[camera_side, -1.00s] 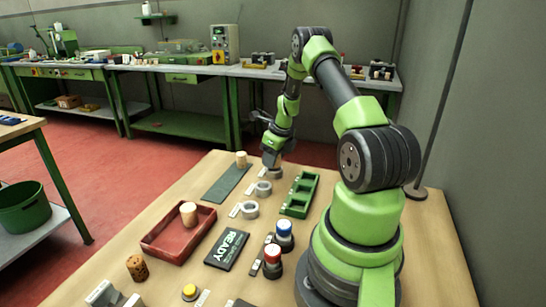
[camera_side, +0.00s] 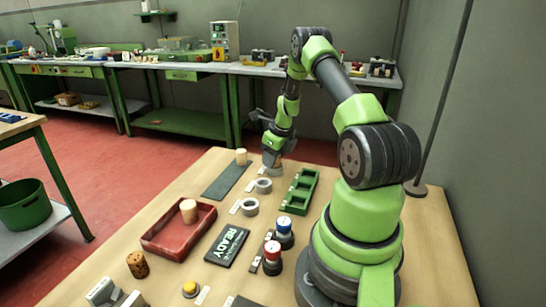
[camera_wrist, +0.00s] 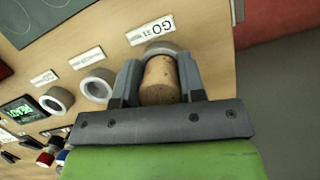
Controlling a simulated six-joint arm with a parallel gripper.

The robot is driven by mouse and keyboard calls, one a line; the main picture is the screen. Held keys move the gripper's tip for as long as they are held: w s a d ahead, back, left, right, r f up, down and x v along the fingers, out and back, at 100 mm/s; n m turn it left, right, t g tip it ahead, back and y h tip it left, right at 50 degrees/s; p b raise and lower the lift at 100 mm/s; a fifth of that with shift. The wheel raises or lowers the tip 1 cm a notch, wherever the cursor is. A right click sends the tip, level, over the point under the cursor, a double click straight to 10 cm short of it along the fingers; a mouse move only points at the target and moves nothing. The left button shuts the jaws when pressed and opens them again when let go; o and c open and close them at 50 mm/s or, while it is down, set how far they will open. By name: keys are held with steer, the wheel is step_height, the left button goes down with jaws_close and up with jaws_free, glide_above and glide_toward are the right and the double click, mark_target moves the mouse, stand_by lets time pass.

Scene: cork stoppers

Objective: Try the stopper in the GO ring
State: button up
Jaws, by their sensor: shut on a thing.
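My gripper (camera_wrist: 160,82) is shut on a cork stopper (camera_wrist: 160,78), with one jaw on each side of it. A grey ring (camera_wrist: 160,47) shows just beyond the far end of the cork in the wrist view, beside a white label (camera_wrist: 151,31) whose text seems to include "GO". The cork lines up with this ring; I cannot tell whether its end is inside. In the side view my gripper (camera_side: 272,163) is low at the table's far end and hides the cork. Two more grey rings (camera_side: 263,186) (camera_side: 250,206) stand in a row nearer the camera.
A green holder with compartments (camera_side: 313,173) lies right of the rings. A dark mat (camera_side: 222,182) lies left, with a pale cork (camera_side: 241,157) at its far end. A red tray (camera_side: 165,243) holds another cork (camera_side: 188,210). A READY sign (camera_side: 227,245) and red and blue knobs are nearer.

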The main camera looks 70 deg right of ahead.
steer(key=shift+f, duration=0.15)
steer(key=o, duration=1)
steer(key=shift+a, duration=0.15)
steer(key=shift+a+f, duration=0.1)
steer(key=v, duration=1)
steer(key=shift+w+d+r, duration=0.1)
steer(key=shift+d+r, duration=0.15)
steer(key=shift+d, duration=0.05)
